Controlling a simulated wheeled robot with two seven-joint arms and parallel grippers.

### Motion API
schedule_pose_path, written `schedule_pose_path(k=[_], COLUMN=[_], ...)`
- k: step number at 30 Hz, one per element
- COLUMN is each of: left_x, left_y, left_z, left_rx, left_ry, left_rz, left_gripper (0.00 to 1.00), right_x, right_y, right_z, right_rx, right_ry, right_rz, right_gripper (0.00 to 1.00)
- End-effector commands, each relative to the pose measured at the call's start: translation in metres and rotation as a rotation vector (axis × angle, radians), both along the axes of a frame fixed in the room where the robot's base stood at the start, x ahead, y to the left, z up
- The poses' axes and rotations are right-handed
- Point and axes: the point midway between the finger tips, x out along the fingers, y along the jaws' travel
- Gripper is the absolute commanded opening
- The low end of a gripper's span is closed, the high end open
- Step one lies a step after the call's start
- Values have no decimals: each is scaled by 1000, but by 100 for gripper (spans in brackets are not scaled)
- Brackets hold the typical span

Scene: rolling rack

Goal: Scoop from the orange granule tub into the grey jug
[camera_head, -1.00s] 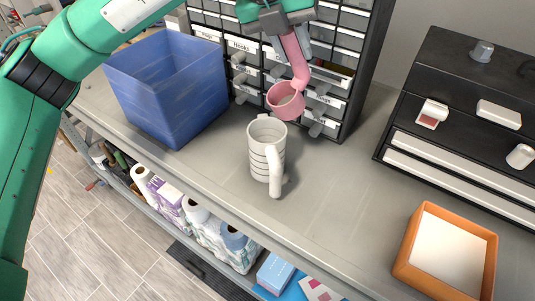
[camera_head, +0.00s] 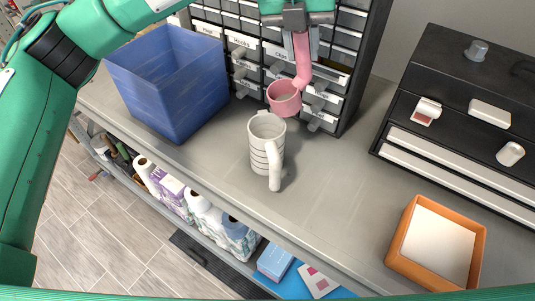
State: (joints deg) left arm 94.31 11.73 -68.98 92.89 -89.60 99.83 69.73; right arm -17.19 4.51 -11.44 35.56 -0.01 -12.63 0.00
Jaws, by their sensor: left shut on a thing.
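A pink scoop (camera_head: 285,98) hangs from my left gripper (camera_head: 301,36), which is shut on its handle. The scoop's cup is above and slightly behind the grey jug, in front of the drawer cabinet. Pale contents show faintly inside the cup. The light grey ringed jug (camera_head: 262,143) stands upright on the grey worktop, its handle toward the front right. The orange tub (camera_head: 478,255) sits at the lower right and holds a flat white fill. My right gripper is not in view.
A blue bin (camera_head: 165,85) stands left of the jug. A labelled drawer cabinet (camera_head: 335,75) rises behind it. A black drawer chest (camera_head: 465,110) with small items stands at the right. The worktop (camera_head: 325,185) between jug and tub is clear. A lower shelf holds paper rolls.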

Motion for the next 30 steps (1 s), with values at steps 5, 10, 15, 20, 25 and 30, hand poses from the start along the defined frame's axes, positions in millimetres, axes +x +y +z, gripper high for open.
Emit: schedule_pose_path(k=[5, 10, 15, 20, 25, 30], left_x=[0, 0, 0, 0, 0, 0], left_y=[0, 0, 0, 0, 0, 0], left_z=[17, 31, 44, 57, 62, 61], left_rx=[-1, -1, -1, 0, 0, 0], left_ry=[0, -2, -1, -1, 0, 0], left_rz=[0, 0, 1, 1, 0, 0], left_gripper=[1, 1, 1, 1, 1, 1], right_x=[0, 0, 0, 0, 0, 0], right_y=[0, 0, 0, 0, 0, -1], right_z=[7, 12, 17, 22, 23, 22], right_rx=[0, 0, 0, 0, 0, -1], right_ry=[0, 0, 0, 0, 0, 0], right_rz=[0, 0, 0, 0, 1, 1], right_gripper=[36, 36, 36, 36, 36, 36])
